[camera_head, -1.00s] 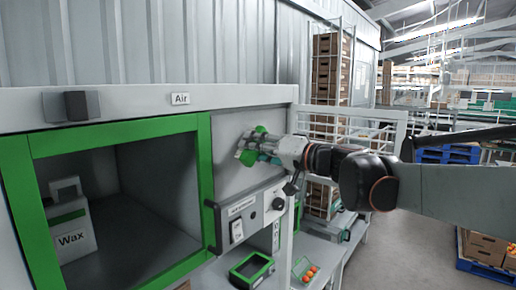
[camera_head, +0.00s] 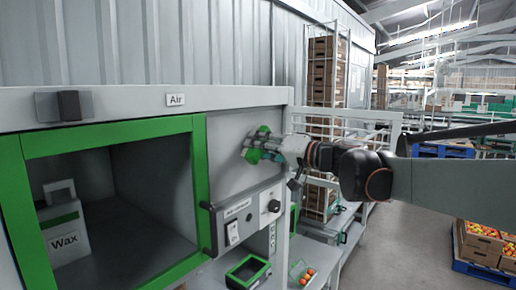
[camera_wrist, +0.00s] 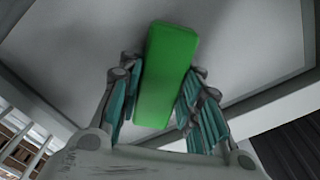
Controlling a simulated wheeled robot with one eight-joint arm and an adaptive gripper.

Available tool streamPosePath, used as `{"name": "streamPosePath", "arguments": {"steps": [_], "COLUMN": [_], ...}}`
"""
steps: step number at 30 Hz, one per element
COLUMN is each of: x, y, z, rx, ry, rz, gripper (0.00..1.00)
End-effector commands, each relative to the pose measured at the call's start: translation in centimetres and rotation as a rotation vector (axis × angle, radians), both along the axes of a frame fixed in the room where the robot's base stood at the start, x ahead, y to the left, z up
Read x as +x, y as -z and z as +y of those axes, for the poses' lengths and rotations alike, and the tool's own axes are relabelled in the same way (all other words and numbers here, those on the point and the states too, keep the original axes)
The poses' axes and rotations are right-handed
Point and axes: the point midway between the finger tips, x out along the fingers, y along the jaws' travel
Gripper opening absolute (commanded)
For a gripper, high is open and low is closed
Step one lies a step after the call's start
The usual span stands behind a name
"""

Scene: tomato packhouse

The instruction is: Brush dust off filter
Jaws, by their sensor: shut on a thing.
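My gripper (camera_head: 256,145) is at the grey side panel (camera_head: 228,138) of the cabinet, right of its green-framed opening. It is shut on a green handle-like piece (camera_wrist: 166,75), which lies between the fingers in the wrist view. In the head view, green ends of this piece (camera_head: 263,131) show above and below the fingers. The grey panel fills the wrist view behind it (camera_wrist: 240,45). I cannot tell whether the piece is fixed to the panel. I see no filter and no brush that I can make out.
The green-framed opening (camera_head: 198,165) holds a white Wax container (camera_head: 66,245). Below the panel are a switch box (camera_head: 240,222), a green-rimmed tray (camera_head: 248,272) and a small basket of tomatoes (camera_head: 302,272). A white rail (camera_head: 350,112) stands behind my arm.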

Motion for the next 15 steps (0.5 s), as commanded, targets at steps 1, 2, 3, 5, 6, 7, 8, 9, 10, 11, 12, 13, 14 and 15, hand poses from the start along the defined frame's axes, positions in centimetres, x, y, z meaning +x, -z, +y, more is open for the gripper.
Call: {"name": "streamPosePath", "arguments": {"steps": [1, 2, 3, 5, 6, 7, 8, 9, 10, 11, 12, 13, 14, 15], "x": [-0.1, -0.1, -0.2, -0.5, -0.7, -0.9, -1.1, -1.3, -1.5, -1.7, -1.9, -2.1, -2.3, -2.5], "y": [0.0, 0.0, 0.0, 0.0, 0.0, 0.0, 0.0, 0.0, 0.0, 0.0, 0.0, 0.0, 0.0, 0.0], "z": [0.1, 0.2, 0.3, 0.5, 0.7, 0.9, 1.1, 1.3, 1.5, 1.6, 1.8, 2.0, 2.2, 2.4], "rx": [0.001, 0.000, 0.000, 0.000, 0.000, 0.000, 0.000, 0.000, 0.000, 0.000, 0.000, 0.000, 0.001, 0.000], "ry": [-0.001, -0.001, -0.001, -0.001, -0.001, -0.003, -0.003, -0.003, -0.003, -0.003, -0.003, -0.003, -0.002, -0.003], "rz": [0.000, 0.000, 0.000, 0.000, 0.000, 0.000, 0.000, 0.000, 0.000, 0.000, 0.000, 0.000, 0.000, 0.000], "gripper": [0.13, 0.13, 0.13, 0.13, 0.13, 0.13, 0.13, 0.13, 0.13, 0.13, 0.13, 0.13, 0.13, 0.13]}}
